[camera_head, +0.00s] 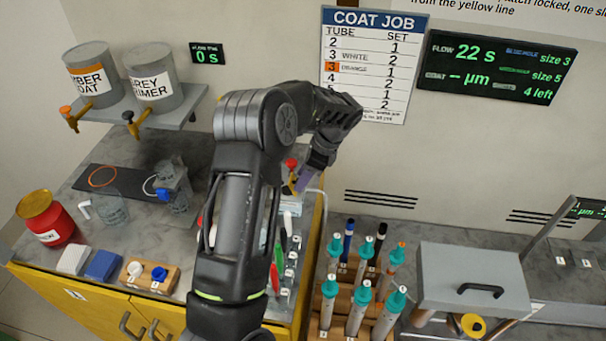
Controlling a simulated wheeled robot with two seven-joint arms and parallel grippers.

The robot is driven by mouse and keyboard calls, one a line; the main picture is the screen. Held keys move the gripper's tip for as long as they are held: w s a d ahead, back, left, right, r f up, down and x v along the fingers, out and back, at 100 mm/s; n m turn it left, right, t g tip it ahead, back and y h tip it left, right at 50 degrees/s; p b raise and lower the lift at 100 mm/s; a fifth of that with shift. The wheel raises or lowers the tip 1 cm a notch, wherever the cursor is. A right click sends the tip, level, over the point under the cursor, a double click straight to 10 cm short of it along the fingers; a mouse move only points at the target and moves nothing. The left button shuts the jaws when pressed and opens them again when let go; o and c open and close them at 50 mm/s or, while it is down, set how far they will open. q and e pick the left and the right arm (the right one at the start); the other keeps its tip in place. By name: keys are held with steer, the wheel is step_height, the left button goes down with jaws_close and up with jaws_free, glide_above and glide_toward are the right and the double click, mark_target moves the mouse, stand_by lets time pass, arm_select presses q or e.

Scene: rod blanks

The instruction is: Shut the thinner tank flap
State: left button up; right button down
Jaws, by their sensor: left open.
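My left arm rises through the middle of the view and bends right, and its gripper (300,184) points down over the back of the counter. The gripper is small and partly turned away; it is open, with no thing seen held. A small red-topped part (290,163) and a purple piece show right beside it; I cannot tell whether they touch it. No tank flap can be made out for sure; my arm hides much of the counter there. My right gripper is not in view.
Two grey tanks with taps, amber (90,75) and grey primer (153,78), stand on a shelf. A red can (45,218) stands at left. Several teal-topped tubes (362,297) fill a wooden rack right of my arm. A grey handled box (473,277) stands at right.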

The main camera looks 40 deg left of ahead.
arm_select(q)
jaws_close()
stand_by(0.4)
